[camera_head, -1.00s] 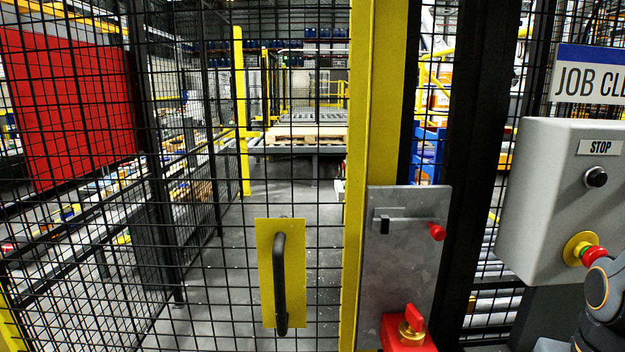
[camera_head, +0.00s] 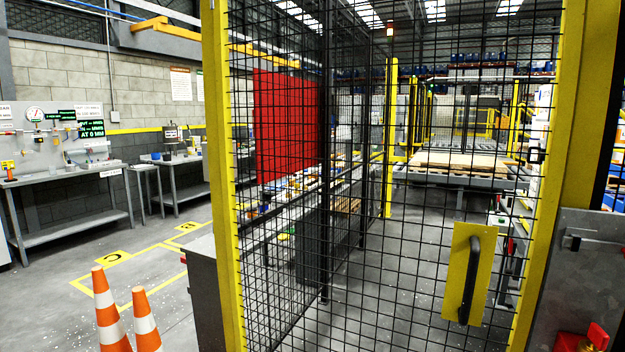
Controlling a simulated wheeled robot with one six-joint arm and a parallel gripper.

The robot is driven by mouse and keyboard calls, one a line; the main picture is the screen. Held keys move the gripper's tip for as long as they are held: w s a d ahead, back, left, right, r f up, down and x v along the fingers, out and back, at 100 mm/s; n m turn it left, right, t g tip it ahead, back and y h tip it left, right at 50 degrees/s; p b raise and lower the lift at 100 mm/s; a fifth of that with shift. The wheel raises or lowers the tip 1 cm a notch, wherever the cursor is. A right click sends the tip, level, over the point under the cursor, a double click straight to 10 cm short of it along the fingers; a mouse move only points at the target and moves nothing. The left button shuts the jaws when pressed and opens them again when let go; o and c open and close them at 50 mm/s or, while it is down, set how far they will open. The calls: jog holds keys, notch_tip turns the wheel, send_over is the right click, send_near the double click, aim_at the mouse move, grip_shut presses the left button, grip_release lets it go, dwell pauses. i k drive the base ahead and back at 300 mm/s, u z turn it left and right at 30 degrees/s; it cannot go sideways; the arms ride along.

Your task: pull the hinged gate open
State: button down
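The hinged gate is a black wire-mesh panel in a yellow frame (camera_head: 228,200). It stands in line with its yellow post (camera_head: 568,170) and looks closed. A yellow plate (camera_head: 456,270) with a black vertical pull handle (camera_head: 470,280) sits low on the gate's right side. A grey metal latch plate (camera_head: 585,270) is at the right edge, with a red padlock-like part (camera_head: 590,342) at its bottom, partly cut off. My gripper is not in view, so its state is hidden.
Two orange-and-white cones (camera_head: 145,322) stand at the lower left, beside a grey cabinet (camera_head: 207,295). Workbenches (camera_head: 70,185) line the left wall, with open floor in front. Behind the mesh are a red panel (camera_head: 287,125) and a conveyor with a pallet (camera_head: 460,165).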

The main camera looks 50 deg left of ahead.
aim_at(473, 247)
jog(key=k, duration=0.25)
jog(key=z, duration=1)
jog(key=i, duration=0.95)
jog(key=u, duration=3.25)
jog(key=i, duration=0.5)
jog(key=u, duration=0.05)
jog(key=k, duration=0.4)
jog(key=u, duration=0.8)
jog(key=i, duration=0.55)
jog(key=z, duration=0.55)
